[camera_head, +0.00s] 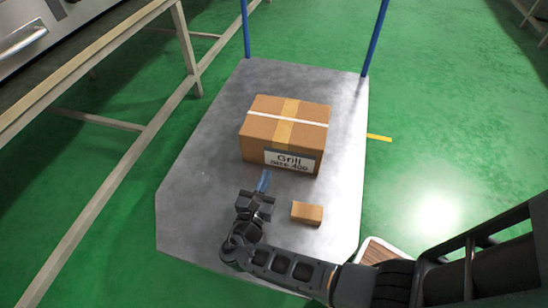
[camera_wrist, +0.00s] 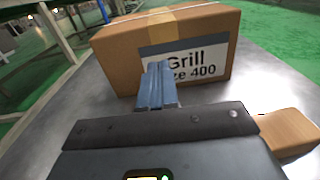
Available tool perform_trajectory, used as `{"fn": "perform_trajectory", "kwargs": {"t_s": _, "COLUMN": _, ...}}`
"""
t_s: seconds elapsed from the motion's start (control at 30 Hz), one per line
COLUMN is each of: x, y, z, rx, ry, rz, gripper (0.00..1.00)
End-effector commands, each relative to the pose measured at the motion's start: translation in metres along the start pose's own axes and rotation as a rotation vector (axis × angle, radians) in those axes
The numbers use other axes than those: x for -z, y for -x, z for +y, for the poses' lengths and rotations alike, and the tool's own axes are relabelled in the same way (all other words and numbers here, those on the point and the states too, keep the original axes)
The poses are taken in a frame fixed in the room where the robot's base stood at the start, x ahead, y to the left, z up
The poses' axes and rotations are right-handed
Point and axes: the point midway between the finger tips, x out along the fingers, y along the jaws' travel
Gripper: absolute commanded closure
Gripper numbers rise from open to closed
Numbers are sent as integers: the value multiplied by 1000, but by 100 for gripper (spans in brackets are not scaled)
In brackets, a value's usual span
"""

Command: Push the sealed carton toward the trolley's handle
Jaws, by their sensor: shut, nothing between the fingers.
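The sealed carton (camera_head: 285,133) is a brown taped box with a white "Grill" label, resting on the grey trolley deck (camera_head: 200,200). The trolley's blue handle posts (camera_head: 375,38) rise at the deck's far end, beyond the carton. My gripper (camera_head: 264,181) is shut and empty, just in front of the carton's near face, toward its left. In the wrist view, the carton (camera_wrist: 115,60) fills the upper middle, and the closed blue fingers (camera_wrist: 157,84) overlap its label. I cannot tell whether the fingertips touch the carton.
A small brown box (camera_head: 307,213) lies on the deck to the right of my gripper; it also shows at the right of the wrist view (camera_wrist: 288,131). A beige-framed bench (camera_head: 115,60) stands left of the trolley. Deck between carton and handle is clear.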

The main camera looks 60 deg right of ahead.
Motion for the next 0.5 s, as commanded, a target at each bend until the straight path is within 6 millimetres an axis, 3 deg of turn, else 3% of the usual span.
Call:
{"fn": "perform_trajectory", "kwargs": {"t_s": 0.2, "x": 3, "y": -44, "z": -1, "rx": 4, "ry": -1, "rz": 1, "gripper": 100}}
{"fn": "perform_trajectory", "kwargs": {"t_s": 0.5, "x": 2, "y": -81, "z": -1, "rx": 2, "ry": -1, "rz": 2, "gripper": 100}}
